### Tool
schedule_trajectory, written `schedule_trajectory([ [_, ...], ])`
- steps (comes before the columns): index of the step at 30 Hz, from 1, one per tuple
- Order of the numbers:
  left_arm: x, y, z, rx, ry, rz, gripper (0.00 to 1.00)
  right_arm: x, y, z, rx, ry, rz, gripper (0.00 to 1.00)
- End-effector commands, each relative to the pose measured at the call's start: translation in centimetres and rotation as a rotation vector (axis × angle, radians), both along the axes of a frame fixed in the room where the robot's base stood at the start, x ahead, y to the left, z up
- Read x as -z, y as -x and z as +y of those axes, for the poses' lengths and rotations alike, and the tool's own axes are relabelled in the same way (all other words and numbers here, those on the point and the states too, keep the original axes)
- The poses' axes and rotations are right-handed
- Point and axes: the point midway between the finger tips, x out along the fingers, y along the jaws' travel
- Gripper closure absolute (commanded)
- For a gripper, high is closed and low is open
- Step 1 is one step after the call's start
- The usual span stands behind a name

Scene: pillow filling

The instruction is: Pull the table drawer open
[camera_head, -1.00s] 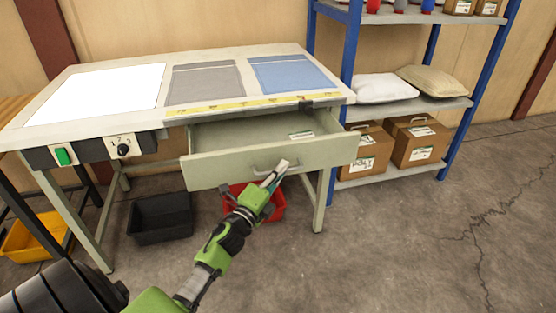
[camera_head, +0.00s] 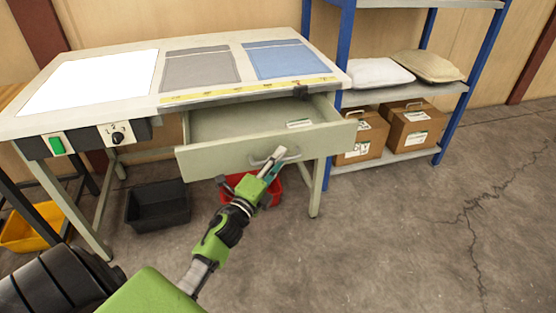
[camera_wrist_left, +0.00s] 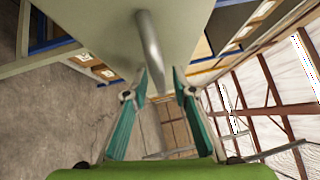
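The drawer (camera_head: 225,158) under the table top (camera_head: 135,114) stands well open, its front out from the table edge. A curved metal handle (camera_head: 291,157) is on its front. My left gripper (camera_head: 274,162) is at this handle, reaching up from below. In the left wrist view the handle bar (camera_wrist_left: 149,40) runs between the two fingertips (camera_wrist_left: 160,80), which close in on both sides of it. The drawer front fills the top of that view. A small white label (camera_head: 300,123) lies inside the drawer. My right gripper is not in view.
A black bin (camera_head: 158,205) and a partly hidden red bin (camera_head: 233,180) stand under the table. A yellow bin (camera_head: 30,230) is at far left. A blue-framed shelf (camera_head: 455,118) with pillows and boxes stands at right. The floor at right is clear.

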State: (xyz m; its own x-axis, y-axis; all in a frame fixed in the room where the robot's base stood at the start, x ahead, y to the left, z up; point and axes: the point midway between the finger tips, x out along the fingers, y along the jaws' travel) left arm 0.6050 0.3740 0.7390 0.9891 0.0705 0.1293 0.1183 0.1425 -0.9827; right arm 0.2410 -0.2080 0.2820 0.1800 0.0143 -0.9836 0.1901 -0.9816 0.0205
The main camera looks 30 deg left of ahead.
Motion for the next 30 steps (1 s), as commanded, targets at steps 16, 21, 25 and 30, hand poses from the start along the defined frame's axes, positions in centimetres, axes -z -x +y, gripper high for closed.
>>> schedule_trajectory([
  [16,1.2,8.5,-0.6,-0.002,0.003,0.004,0.75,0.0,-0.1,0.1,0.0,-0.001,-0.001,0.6],
  [21,1.5,10.9,-0.7,-0.001,0.001,0.002,0.75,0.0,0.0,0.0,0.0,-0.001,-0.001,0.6],
  [25,1.6,11.7,-0.8,-0.001,0.0,0.001,0.75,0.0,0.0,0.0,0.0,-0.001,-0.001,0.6],
  [30,1.6,11.9,-0.8,0.0,0.0,0.0,0.75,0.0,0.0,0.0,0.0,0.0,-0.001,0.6],
])
